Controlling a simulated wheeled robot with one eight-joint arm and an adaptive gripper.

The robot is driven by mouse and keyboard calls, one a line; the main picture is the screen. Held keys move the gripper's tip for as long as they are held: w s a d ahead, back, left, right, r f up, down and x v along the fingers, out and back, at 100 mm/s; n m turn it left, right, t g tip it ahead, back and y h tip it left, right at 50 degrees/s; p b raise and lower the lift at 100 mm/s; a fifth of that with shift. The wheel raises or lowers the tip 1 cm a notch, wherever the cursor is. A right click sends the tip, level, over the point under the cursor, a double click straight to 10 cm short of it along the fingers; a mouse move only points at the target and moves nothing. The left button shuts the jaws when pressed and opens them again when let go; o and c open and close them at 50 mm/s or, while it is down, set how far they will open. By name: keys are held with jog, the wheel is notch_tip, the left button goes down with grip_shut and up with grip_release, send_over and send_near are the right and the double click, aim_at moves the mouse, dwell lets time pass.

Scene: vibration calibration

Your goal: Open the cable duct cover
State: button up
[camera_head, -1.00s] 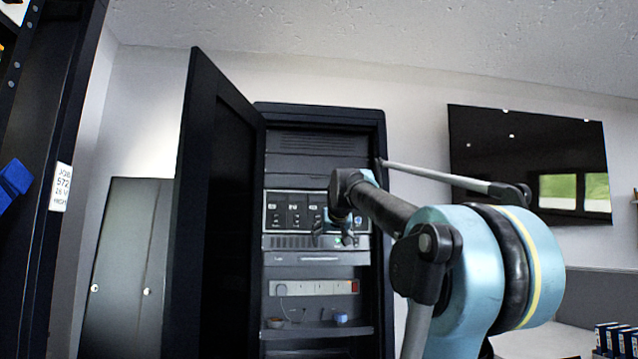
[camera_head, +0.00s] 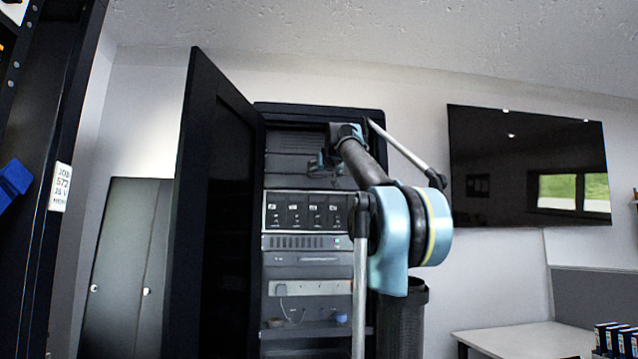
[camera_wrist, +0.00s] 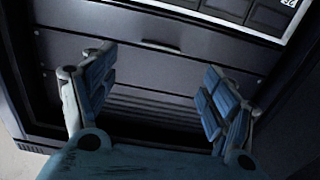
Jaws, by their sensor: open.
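The open rack cabinet (camera_head: 376,112) has a plain dark panel (camera_head: 285,176) in its upper part, between a vented section (camera_head: 288,142) and a white-framed module. This panel may be the cable duct cover; no label shows. It looks closed. In the wrist view the panel (camera_wrist: 205,45) fills the upper middle and has a small dark slot (camera_wrist: 160,46) in it. My gripper (camera_head: 318,166) is in front of the panel in the head view. In the wrist view my gripper (camera_wrist: 158,65) is open, its blue-padded fingers apart with nothing between them.
The cabinet door (camera_head: 215,200) stands open on the left. Below the panel are the white-framed module (camera_head: 305,212), a power strip (camera_head: 310,288) and a shelf (camera_head: 310,330) with small items. A wall screen (camera_head: 530,165) hangs at right, above a white table (camera_head: 525,338).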

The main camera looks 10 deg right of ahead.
aim_at(319, 178)
jog(key=w, duration=1.1)
jog(key=shift+w, duration=0.3)
jog(key=shift+c, duration=0.5)
jog(key=c, duration=1)
